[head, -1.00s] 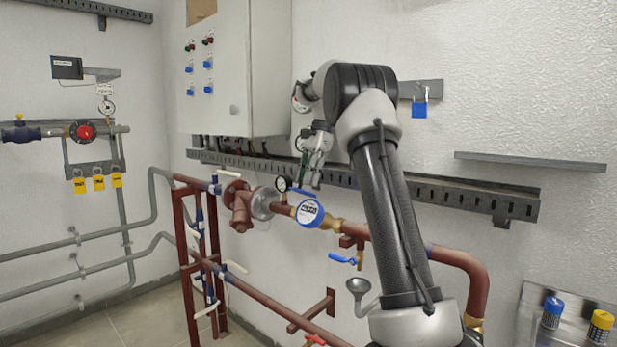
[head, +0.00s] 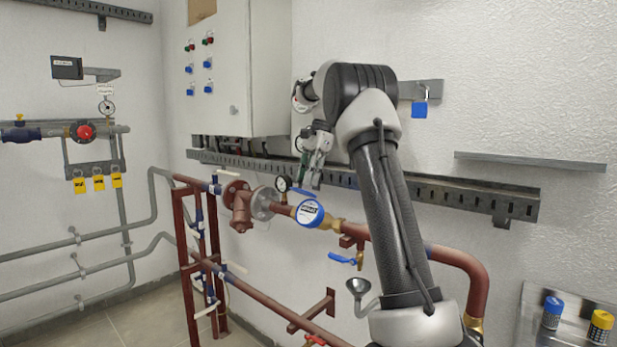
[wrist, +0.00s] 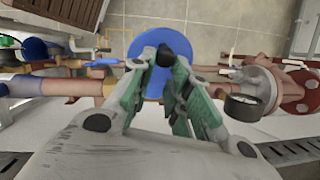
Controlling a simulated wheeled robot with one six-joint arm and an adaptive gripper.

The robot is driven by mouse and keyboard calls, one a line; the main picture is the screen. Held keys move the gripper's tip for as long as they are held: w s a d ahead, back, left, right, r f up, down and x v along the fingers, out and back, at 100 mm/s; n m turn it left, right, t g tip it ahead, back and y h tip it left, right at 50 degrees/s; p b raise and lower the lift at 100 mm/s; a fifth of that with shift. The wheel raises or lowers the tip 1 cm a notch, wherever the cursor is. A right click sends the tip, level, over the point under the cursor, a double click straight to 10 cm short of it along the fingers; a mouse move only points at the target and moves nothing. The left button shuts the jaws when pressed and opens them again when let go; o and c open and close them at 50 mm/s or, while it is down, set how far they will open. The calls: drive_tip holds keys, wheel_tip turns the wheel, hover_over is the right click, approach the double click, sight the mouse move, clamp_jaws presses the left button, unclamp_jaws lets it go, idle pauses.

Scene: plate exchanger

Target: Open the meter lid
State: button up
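The meter (head: 309,213) sits on the red-brown pipe in the middle of the head view, a white face with dark print inside a blue rim. A thin blue shape (head: 303,192) lies just above it; I cannot tell whether it is the lid seen edge-on or a lever. In the wrist view a plain blue disc (wrist: 154,84), which looks like the meter lid, lies beyond the fingertips. My gripper (wrist: 157,55) has its fingertips close together over the disc, with nothing seen held. In the head view my gripper (head: 312,182) is just above the meter; contact is unclear.
A small gauge (head: 283,184) stands left of the meter and shows close to the right finger in the wrist view (wrist: 243,105). A blue-handled valve (head: 343,259) hangs below the pipe. A slotted rail (head: 430,196) runs along the wall behind.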

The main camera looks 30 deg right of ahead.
drive_tip(key=o, duration=0.5)
drive_tip(key=shift+w+d+f, duration=0.1)
drive_tip(key=shift+w+f, duration=0.1)
drive_tip(key=shift+w, duration=0.15)
drive_tip(key=shift+c, duration=0.2)
drive_tip(key=shift+s, duration=0.1)
drive_tip(key=shift+r, duration=0.1)
drive_tip(key=v, duration=0.7)
drive_tip(key=shift+r, duration=0.15)
drive_tip(key=shift+d, duration=0.1)
